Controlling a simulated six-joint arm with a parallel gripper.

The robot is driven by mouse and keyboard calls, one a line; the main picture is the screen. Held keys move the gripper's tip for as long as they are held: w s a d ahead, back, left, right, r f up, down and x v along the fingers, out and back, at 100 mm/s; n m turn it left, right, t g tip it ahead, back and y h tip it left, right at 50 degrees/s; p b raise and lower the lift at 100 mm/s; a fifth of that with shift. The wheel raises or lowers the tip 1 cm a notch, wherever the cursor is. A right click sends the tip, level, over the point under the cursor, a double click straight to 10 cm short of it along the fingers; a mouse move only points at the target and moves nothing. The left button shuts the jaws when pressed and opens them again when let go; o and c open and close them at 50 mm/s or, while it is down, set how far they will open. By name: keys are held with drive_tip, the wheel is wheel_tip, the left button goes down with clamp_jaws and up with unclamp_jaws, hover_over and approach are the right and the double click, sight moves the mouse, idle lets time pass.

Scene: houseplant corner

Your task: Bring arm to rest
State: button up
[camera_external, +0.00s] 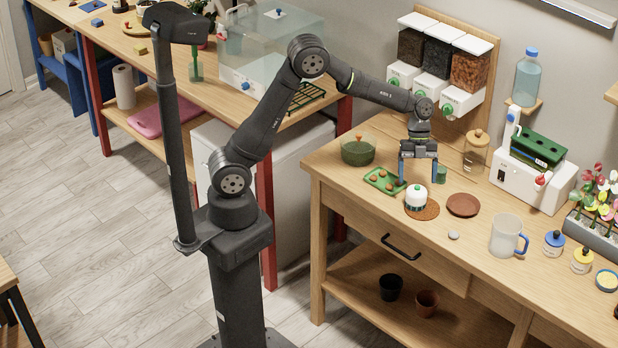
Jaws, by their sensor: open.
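My gripper (418,182) hangs from my arm above the wooden workbench (345,196), fingers pointing down and apart, with nothing seen between them. My arm reaches out bent from its dark column to the right. A green tray (375,183) with several small brown round items lies just left of my gripper. A white pot-like item with a green top (415,199) stands on a brown round mat (432,210) in front of the fingers. A small green cup (441,174) stands close to the right finger; I cannot tell whether they touch.
A green glass bowl (358,151) stands left of my gripper. Right are a glass jar (475,153), a brown saucer (463,205), a frosted mug (505,236) and a white machine (533,182). Three wall dispensers (434,60) hang behind my forearm. The bench's front left corner is clear.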

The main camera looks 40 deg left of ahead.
sight(417, 186)
drive_tip(key=x, duration=0.6)
drive_tip(key=shift+s+f, duration=0.1)
drive_tip(key=shift+f, duration=0.15)
wheel_tip(417, 186, up, 3)
drive_tip(key=shift+f, duration=0.1)
drive_tip(key=shift+r, duration=0.7)
